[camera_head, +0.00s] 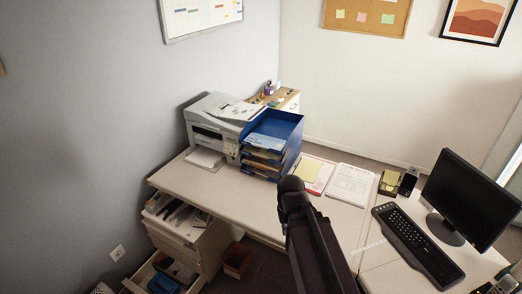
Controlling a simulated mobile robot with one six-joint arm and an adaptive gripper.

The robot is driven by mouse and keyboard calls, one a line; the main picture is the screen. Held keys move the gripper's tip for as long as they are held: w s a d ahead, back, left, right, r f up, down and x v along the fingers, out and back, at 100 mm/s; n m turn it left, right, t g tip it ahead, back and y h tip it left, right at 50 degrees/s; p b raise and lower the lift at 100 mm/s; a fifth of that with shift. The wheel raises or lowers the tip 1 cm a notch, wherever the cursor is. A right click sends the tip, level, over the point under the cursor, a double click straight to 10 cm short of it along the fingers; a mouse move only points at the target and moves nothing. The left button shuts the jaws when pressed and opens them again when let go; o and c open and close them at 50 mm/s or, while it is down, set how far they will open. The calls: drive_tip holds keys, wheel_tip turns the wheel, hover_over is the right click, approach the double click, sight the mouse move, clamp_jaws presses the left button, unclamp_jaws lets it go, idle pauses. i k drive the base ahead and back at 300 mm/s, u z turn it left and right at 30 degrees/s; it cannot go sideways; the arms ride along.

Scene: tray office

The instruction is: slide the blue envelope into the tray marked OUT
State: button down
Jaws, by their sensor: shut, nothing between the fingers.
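A blue stacked letter tray (293,127) stands on the desk, right of the printer. Its tiers hold papers, and pale sheets lie in the upper part. Any marking such as OUT is too small to read. I cannot make out a blue envelope for certain. A blue item (163,284) lies in the open lower drawer at bottom left, but I cannot tell what it is. My dark arm rises from the bottom edge to a rounded joint in front of the desk. My gripper's fingers do not show.
A printer (213,113) stands left of the tray. Papers (350,184), a keyboard (415,242) and a monitor (471,194) occupy the right side. The desk's front left surface (205,187) is clear. Open drawers (176,222) jut out below, beside a brown bin (237,260).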

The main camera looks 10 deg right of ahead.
sight(257, 139)
drive_tip(key=u, duration=0.05)
drive_tip(key=i, duration=1)
drive_tip(key=z, duration=0.05)
